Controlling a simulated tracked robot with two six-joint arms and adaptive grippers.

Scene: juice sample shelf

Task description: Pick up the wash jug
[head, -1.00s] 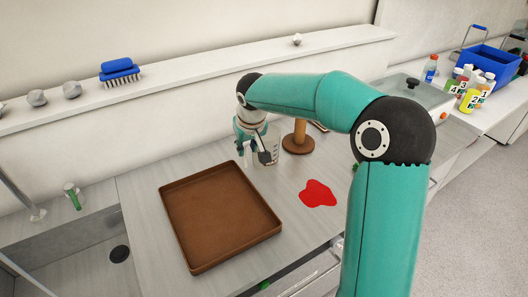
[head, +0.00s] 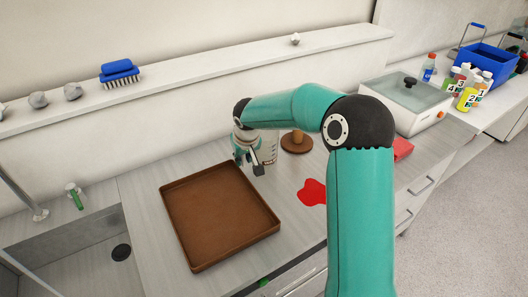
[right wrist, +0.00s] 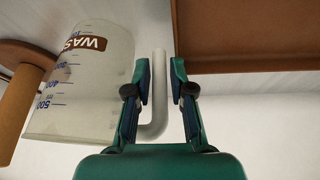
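The wash jug (right wrist: 85,85) is a pale, translucent vessel with a brown "WASH" label and blue volume marks. In the head view the jug (head: 270,147) stands on the counter behind the brown tray, partly hidden by my right gripper (head: 250,163). In the right wrist view, my right gripper (right wrist: 160,82) has its fingers apart, one on each side of the jug's white handle (right wrist: 158,105). The handle is close to the left finger, and a gap shows at the right finger. I cannot tell whether either touches. My left gripper is not in view.
The brown tray (head: 166,213) lies in front of the jug. A wooden stand (head: 297,142) is close on its right, and a red patch (head: 312,192) lies nearer. A shelf with a blue brush (head: 120,72) runs behind. A sink (head: 70,250) is at left.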

